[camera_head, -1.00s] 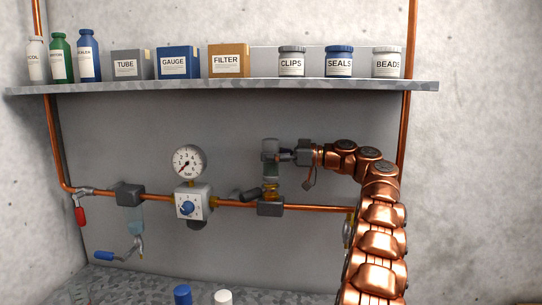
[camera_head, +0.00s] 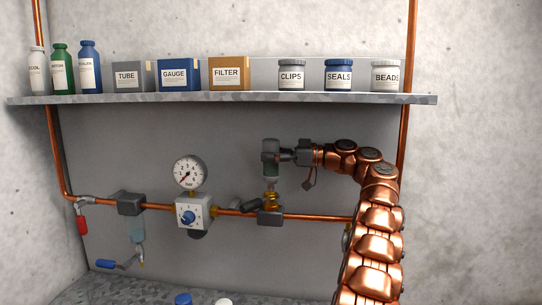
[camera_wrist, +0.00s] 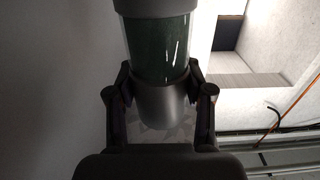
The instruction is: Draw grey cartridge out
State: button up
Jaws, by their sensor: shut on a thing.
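My gripper (camera_head: 285,155) is shut on the grey cartridge (camera_head: 270,170), which has a grey cap and a dark green clear body. It is held upright on the pipe's right half. In the wrist view the cartridge (camera_wrist: 160,45) stands between the two fingers, which close around its grey end. A brass fitting (camera_head: 270,200) on a dark grey block (camera_head: 270,217) is directly below the cartridge. I cannot tell whether the cartridge's lower end is clear of the fitting. A dark cylindrical part (camera_head: 246,205) sits tilted just left of the fitting.
A copper pipe (camera_head: 335,217) runs along the grey panel, with a pressure gauge (camera_head: 190,172) and a blue-knobbed regulator (camera_head: 194,213). A shelf (camera_head: 210,98) of labelled boxes and jars spans above the gripper. Red (camera_head: 82,225) and blue (camera_head: 103,264) valve handles are at left.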

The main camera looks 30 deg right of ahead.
aim_at(271, 139)
jog(key=shift+r, duration=0.4)
jog(key=shift+p, duration=0.3)
jog(key=shift+r+p, duration=1.95)
